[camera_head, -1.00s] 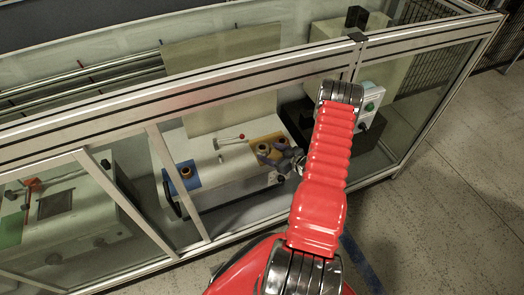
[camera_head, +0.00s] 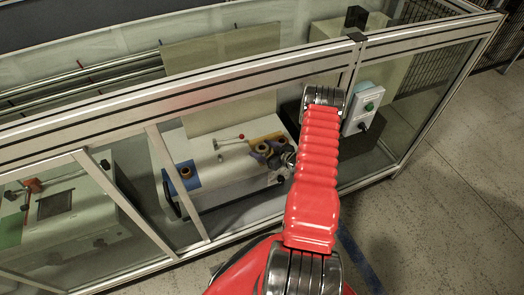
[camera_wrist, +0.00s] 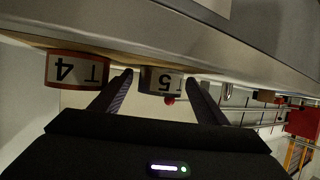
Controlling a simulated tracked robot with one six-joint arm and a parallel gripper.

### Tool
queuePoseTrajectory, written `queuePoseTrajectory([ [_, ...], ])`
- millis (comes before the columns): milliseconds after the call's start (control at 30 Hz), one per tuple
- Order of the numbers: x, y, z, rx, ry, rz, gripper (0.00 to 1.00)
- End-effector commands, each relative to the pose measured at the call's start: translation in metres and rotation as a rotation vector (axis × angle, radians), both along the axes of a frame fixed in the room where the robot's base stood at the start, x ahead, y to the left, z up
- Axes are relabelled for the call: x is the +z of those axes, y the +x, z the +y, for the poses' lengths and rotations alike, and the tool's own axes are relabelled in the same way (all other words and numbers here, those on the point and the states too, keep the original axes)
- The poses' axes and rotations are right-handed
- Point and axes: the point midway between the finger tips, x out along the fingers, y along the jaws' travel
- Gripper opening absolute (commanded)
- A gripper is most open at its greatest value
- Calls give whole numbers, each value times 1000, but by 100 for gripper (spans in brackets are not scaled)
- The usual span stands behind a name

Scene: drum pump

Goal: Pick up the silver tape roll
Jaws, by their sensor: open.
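In the wrist view, a grey, silver-looking roll (camera_wrist: 160,80) with a "T5" label sits between the two fingertips of my gripper (camera_wrist: 158,78). The picture is upside down there. My gripper is open, with a finger to either side of the roll; I cannot tell whether either touches it. A second roll (camera_wrist: 77,69), labelled "T4" with orange-brown edges, is beside it, outside the fingers. In the head view my gripper (camera_head: 268,156) is low over the tan patch on the white bench, and partly hides the rolls there.
An orange-brown roll (camera_head: 185,172) sits on a blue patch (camera_head: 173,182) of the white bench (camera_head: 215,170). A grey control box (camera_head: 363,108) stands right of my arm. An aluminium frame (camera_head: 200,97) runs across in front.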

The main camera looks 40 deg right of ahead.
Motion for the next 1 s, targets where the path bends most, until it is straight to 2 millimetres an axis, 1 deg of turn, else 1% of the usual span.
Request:
queuePoseTrajectory([
  [300, 0, 0, 0, 1, -1, 0, 67],
  [900, 0, 0, 0, 1, -1, 0, 25],
  [1000, 1, 0, 0, 1, 0, -1, 20],
])
